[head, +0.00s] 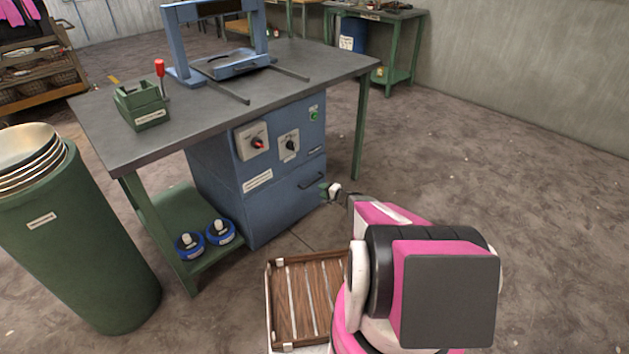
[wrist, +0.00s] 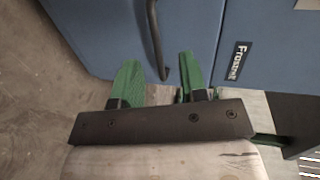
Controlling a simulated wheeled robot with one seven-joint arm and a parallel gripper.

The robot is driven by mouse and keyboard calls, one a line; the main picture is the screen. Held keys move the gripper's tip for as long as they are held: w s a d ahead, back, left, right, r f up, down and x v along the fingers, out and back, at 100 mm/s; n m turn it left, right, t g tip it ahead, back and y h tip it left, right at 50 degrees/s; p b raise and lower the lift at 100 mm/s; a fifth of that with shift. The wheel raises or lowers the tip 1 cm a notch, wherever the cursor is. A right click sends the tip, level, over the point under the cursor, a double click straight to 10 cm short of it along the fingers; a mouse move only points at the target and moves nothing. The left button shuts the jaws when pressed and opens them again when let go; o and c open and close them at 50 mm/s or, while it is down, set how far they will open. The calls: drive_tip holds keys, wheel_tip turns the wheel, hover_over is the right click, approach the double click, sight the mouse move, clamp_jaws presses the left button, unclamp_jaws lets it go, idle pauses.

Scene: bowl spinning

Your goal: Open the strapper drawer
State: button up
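The strapper is a blue cabinet (head: 262,170) under a grey-topped table. Its lower drawer front (head: 285,205) looks closed flush and bears a dark bar handle (head: 312,180). In the wrist view the handle (wrist: 154,38) comes down from the top edge, and its lower end appears between my fingers. My gripper (head: 328,190) is close to the right end of the handle. In the wrist view my gripper (wrist: 159,60) has two green fingers spread apart with nothing clamped. I cannot tell whether the handle lies in the gap or just beyond it.
A wooden slatted tray (head: 305,300) is beside my arm. A green bin (head: 75,240) with stacked metal bowls (head: 30,155) stands at left. Blue spools (head: 220,232) sit on the table's lower shelf. The floor at right is clear.

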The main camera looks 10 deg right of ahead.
sight(311, 184)
drive_tip(key=shift+m+t+h, duration=0.3)
drive_tip(key=shift+m+t, duration=0.2)
drive_tip(key=x, duration=0.3)
drive_tip(key=d+f+x, duration=0.1)
drive_tip(key=x, duration=0.3)
drive_tip(key=w+d+x, duration=0.1)
drive_tip(key=x, duration=0.3)
drive_tip(key=shift+w+f, duration=0.15)
drive_tip(key=shift+c, duration=0.3)
clamp_jaws()
